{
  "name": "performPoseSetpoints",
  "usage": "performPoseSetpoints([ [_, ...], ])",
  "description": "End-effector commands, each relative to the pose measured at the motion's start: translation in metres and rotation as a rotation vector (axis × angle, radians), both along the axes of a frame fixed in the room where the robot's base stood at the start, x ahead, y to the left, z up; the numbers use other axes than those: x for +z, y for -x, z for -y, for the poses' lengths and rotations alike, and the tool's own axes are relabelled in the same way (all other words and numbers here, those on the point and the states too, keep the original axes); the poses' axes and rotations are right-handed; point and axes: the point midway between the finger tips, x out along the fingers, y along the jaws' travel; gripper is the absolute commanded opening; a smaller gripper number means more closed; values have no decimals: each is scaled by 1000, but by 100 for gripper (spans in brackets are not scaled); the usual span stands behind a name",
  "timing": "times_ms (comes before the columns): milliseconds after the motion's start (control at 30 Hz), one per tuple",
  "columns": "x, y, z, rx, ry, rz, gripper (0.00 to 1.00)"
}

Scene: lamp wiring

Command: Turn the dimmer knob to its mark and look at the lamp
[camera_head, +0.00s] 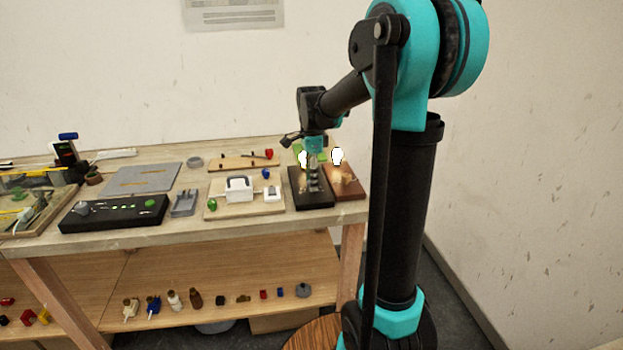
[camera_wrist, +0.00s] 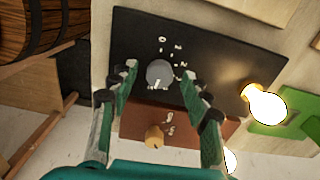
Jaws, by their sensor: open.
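The dimmer knob (camera_wrist: 159,74) is a round grey knob with a white pointer line, on a black panel (camera_wrist: 205,40) with white marks around the knob. My gripper (camera_wrist: 158,82) is open, with one finger on each side of the knob in the wrist view; I cannot tell whether either finger touches it. In the head view my gripper (camera_head: 313,178) is over the black panel (camera_head: 318,202) and hides the knob. A lit lamp bulb (camera_wrist: 264,104) glows at the panel's end; the head view shows two glowing bulbs, one (camera_head: 303,158) by the black panel.
A brown board (camera_wrist: 190,128) with a tan knob (camera_wrist: 154,137) lies beside the black panel; its bulb (camera_head: 337,156) is lit too. A white switch box (camera_head: 239,188) stands left of the panel in the head view. A dark control box (camera_head: 112,214) lies farther left.

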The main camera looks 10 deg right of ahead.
Motion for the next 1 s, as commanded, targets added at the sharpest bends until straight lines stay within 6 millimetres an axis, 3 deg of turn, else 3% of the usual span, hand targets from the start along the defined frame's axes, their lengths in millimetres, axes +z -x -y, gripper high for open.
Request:
performPoseSetpoints([
  [167, 11, 0, 0, 0, 0, 0, 48],
  [700, 106, 0, 0, 0, 0, 0, 48],
  [1000, 120, 0, 0, 0, 0, 0, 48],
])
